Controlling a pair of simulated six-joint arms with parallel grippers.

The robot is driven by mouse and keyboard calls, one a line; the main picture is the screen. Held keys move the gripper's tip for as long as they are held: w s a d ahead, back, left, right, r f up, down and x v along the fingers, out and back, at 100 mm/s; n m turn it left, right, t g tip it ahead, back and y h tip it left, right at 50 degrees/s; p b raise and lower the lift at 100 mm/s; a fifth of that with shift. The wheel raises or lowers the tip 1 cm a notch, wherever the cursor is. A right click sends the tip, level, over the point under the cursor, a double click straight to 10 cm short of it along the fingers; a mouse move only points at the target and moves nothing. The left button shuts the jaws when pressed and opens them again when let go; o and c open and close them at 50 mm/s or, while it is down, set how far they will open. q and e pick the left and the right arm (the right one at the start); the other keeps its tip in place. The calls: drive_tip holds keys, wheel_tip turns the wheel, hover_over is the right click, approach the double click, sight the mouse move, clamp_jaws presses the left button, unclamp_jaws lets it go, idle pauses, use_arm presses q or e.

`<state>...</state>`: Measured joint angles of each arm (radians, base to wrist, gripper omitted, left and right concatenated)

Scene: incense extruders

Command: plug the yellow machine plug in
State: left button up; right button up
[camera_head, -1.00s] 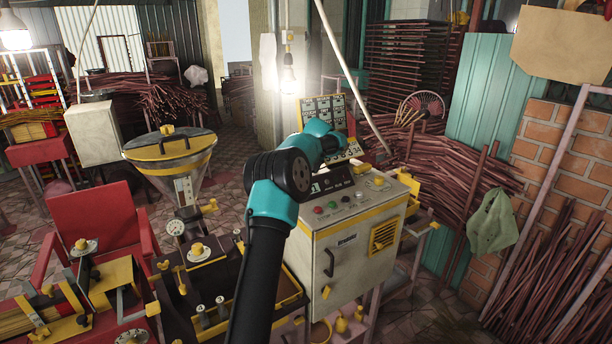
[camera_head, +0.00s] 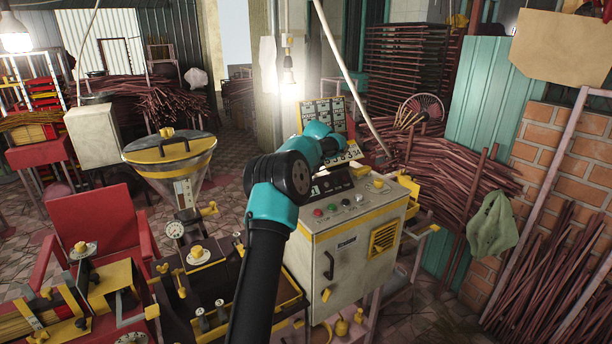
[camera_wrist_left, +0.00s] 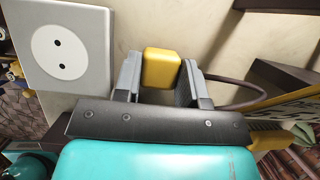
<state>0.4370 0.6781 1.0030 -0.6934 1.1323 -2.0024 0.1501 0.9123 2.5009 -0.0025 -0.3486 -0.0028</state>
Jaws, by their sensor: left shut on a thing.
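The yellow plug (camera_wrist_left: 161,68) is between the two grey fingers of my left gripper (camera_wrist_left: 160,82) in the left wrist view. The fingers are shut on its sides. A dark cable (camera_wrist_left: 238,92) curves out to the right of the gripper. A white wall socket (camera_wrist_left: 62,52) with a round face and two holes is to the left of the plug, apart from it. In the head view my left arm reaches up over the machine area, and its gripper and the plug are hidden. My right gripper is in neither current view.
A cream control cabinet (camera_head: 350,255) with buttons stands beside my arm. A board with gauges (camera_head: 325,115) stands behind it. A yellow-rimmed hopper (camera_head: 170,152) is at the left. A slanting pale pole (camera_head: 345,70) rises near my wrist. Incense bundles (camera_head: 455,170) lie to the right.

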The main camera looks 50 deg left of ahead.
use_arm(q)
wheel_tip(320, 180, up, 10)
idle(0.5)
idle(0.5)
drive_tip(key=s+a, duration=0.2)
drive_tip(key=s, duration=0.6)
drive_tip(key=shift+s+f, duration=0.3)
drive_tip(key=shift+s, duration=0.1)
drive_tip(key=shift+f, duration=0.1)
drive_tip(key=shift+f, duration=2.85)
drive_tip(key=shift+f, duration=0.6)
